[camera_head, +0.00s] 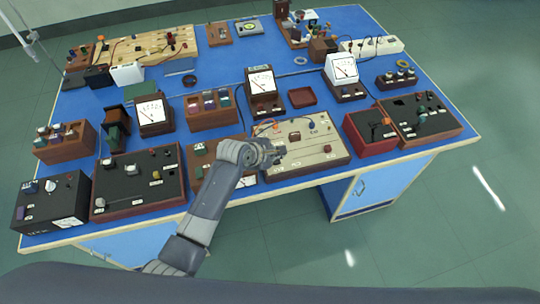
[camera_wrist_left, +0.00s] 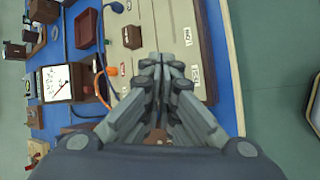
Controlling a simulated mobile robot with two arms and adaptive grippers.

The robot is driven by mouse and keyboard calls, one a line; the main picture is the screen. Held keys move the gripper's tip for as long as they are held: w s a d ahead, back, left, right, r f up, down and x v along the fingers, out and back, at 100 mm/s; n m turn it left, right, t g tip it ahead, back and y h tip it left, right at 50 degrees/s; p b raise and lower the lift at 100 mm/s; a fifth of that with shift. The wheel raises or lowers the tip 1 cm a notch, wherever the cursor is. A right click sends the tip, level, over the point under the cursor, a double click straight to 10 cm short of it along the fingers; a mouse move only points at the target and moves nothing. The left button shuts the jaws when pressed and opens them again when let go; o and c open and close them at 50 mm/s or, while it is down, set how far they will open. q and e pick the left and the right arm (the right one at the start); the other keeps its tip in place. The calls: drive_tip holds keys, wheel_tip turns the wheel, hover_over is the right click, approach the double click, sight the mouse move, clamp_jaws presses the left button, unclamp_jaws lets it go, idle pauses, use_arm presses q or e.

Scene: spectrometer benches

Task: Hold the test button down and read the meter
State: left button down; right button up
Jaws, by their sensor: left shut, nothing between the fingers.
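My left gripper (camera_head: 274,151) is shut and empty, over the left part of a cream-topped board (camera_head: 315,154) at the table's front edge. In the left wrist view the closed fingertips (camera_wrist_left: 166,75) hide part of the board (camera_wrist_left: 150,28); I cannot tell whether they touch it. I cannot make out for certain which part is the test button. A dark red knob (camera_head: 327,148) and a brown block (camera_head: 294,135) show on the board. A white-faced meter (camera_head: 262,82) stands behind the board; a meter (camera_wrist_left: 56,82) also shows in the left wrist view, its scale too small to read.
The blue table (camera_head: 222,78) is crowded. A red box (camera_head: 364,140) and a black-topped panel (camera_head: 411,115) stand right of the board. Another black panel (camera_head: 135,190) lies left of my arm. An orange plug and blue cable (camera_wrist_left: 101,60) lie close beside the gripper.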

use_arm(q)
drive_tip(key=w+r, duration=0.1)
drive_tip(key=r+n, duration=0.1)
drive_tip(key=w+d+r+n, duration=0.1)
drive_tip(key=r, duration=0.1)
drive_tip(key=shift+w, duration=0.3)
drive_tip(key=b, duration=0.8)
hover_over(278, 162)
wheel_tip(278, 162, down, 6)
drive_tip(key=shift+f, duration=0.25)
drive_tip(key=shift+f+b, duration=0.3)
drive_tip(key=shift+f, duration=0.8)
drive_tip(key=shift+f, duration=0.1)
drive_tip(key=shift+f, duration=0.25)
drive_tip(key=shift+f, duration=0.6)
idle(1.4)
